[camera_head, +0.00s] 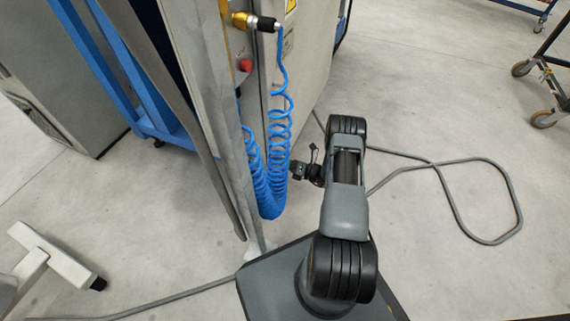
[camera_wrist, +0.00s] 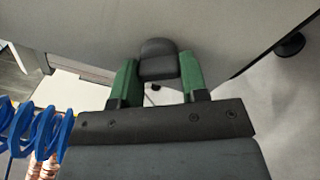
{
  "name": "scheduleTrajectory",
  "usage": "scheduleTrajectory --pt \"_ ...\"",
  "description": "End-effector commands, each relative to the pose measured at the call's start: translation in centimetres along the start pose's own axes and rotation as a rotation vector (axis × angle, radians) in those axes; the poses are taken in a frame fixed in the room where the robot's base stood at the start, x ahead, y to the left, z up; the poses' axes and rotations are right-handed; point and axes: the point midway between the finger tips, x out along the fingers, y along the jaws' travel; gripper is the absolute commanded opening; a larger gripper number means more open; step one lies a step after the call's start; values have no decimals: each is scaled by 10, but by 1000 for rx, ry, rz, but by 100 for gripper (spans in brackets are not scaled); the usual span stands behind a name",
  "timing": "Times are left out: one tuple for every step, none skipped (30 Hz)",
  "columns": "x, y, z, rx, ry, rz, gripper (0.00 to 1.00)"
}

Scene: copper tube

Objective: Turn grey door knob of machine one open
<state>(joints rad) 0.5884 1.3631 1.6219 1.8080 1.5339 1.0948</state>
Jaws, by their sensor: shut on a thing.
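The door knob (camera_wrist: 159,58) is a dark grey, rounded block on the light grey door panel of the machine (camera_wrist: 220,25). In the wrist view my gripper (camera_wrist: 158,72) has its green fingers on either side of the knob and is shut on it. In the head view my gripper (camera_head: 304,172) is a small dark shape against the machine's lower side, left of my arm. The knob cannot be made out there. The machine's grey cabinet (camera_head: 310,55) stands at the top middle.
A coiled blue air hose (camera_head: 275,150) hangs just left of my gripper; it shows at the left of the wrist view (camera_wrist: 30,130). A red button (camera_head: 245,65) sits on the machine. A grey cable (camera_head: 450,200) loops over open floor at right. A wheeled cart (camera_head: 545,85) stands far right.

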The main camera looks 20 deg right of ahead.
Motion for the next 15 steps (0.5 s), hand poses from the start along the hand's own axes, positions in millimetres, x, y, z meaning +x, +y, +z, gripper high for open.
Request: scheduleTrajectory --pt "0 0 0 45 1 0 17" --pt "0 0 0 73 1 0 17" --pt "0 0 0 111 1 0 17" --pt "0 1 0 139 1 0 17" --pt "0 1 0 167 1 0 17" --pt "0 1 0 203 1 0 17" --pt "0 1 0 230 1 0 17" --pt "0 1 0 256 1 0 17" --pt "0 1 0 290 1 0 17" --pt "0 1 0 315 1 0 17" --pt "0 1 0 340 1 0 17" --pt "0 1 0 371 1 0 17" --pt "0 2 0 392 1 0 17" --pt "0 2 0 414 1 0 17" --pt "0 2 0 441 1 0 17"
